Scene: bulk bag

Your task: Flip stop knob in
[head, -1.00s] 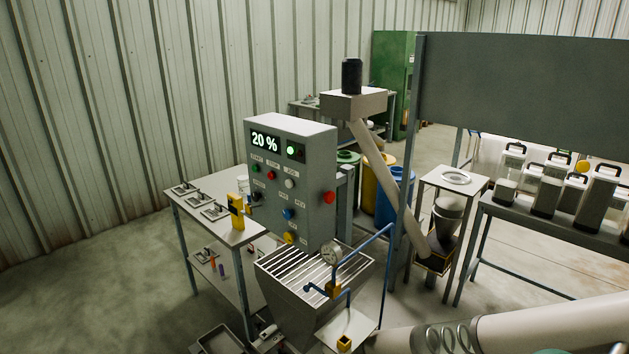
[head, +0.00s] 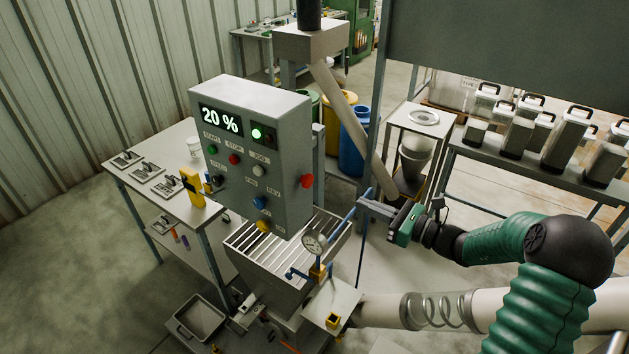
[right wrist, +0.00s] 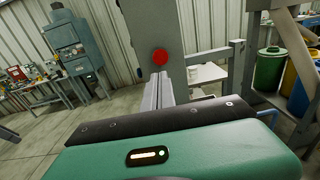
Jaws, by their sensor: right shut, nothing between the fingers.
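The grey control box (head: 262,165) reads 20 % and carries several coloured buttons. A red knob (head: 307,181) sticks out of its right side. A smaller red button (head: 234,159) sits under the STOP label on its front. My right gripper (head: 364,197) is shut and empty, to the right of the side knob and apart from it, fingers pointing towards the box. In the right wrist view the side knob (right wrist: 160,57) shows just above the tips of the shut fingers (right wrist: 158,86). My left gripper is not in view.
A slatted hopper (head: 262,247) with a gauge (head: 314,242) and blue pipe stands below the box. A grey post (head: 378,120) and slanted tube (head: 345,110) rise behind my right gripper. A side table (head: 150,150) stands left. A shelf with canisters (head: 520,165) is at right.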

